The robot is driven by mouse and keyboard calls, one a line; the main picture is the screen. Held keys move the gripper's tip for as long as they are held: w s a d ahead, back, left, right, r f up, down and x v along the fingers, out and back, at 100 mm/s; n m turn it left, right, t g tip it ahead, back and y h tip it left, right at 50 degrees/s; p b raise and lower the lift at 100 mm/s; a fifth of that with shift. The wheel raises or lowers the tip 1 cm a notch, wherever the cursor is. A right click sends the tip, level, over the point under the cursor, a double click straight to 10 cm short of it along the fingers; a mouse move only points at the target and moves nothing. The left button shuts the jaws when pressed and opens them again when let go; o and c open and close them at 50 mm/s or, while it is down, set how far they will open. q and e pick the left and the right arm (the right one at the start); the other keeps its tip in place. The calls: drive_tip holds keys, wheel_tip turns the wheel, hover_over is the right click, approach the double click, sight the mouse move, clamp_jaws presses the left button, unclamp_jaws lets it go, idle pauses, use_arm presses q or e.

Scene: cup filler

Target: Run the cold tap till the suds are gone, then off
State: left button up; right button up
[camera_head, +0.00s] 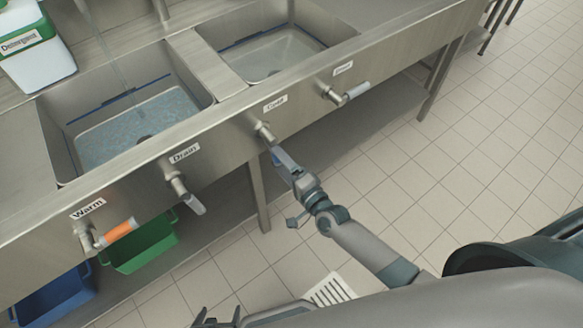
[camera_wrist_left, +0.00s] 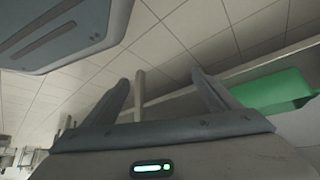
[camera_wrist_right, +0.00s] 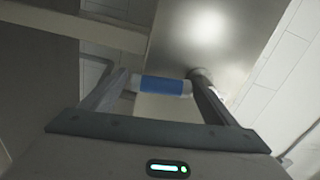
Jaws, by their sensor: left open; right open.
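The cold tap valve (camera_head: 264,132) sticks out of the sink front under the "Cold" label. Its handle, white with a blue band (camera_wrist_right: 163,86), lies between the fingers of my right gripper (camera_wrist_right: 160,88), which are open around it. In the head view my right gripper (camera_head: 278,158) hides most of this handle. A thin stream (camera_head: 121,70) falls into the left basin (camera_head: 195,88). Pale bluish water (camera_head: 140,122) lies there; I cannot tell how much of its surface is suds. My left gripper (camera_head: 215,320) is open and empty at the bottom edge; its fingers (camera_wrist_left: 165,95) show apart.
The warm tap's orange handle (camera_head: 121,230) and a drain lever (camera_head: 194,203) stick out left of the cold valve. Another lever (camera_head: 355,91) is at right. A right basin (camera_head: 330,45) also holds liquid. Green (camera_head: 140,248) and blue (camera_head: 55,297) bins stand below. Detergent (camera_head: 35,50) stands at far left.

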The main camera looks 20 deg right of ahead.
use_arm(q)
drive_tip(key=shift+s+a+f+g+y+b, duration=0.3)
drive_tip(key=shift+s+a+f+g+b, duration=0.6)
drive_tip(key=shift+a+f+b, duration=0.25)
use_arm(e)
drive_tip(key=v, duration=1.7)
drive_tip(key=shift+s+d, duration=0.1)
idle(5.1)
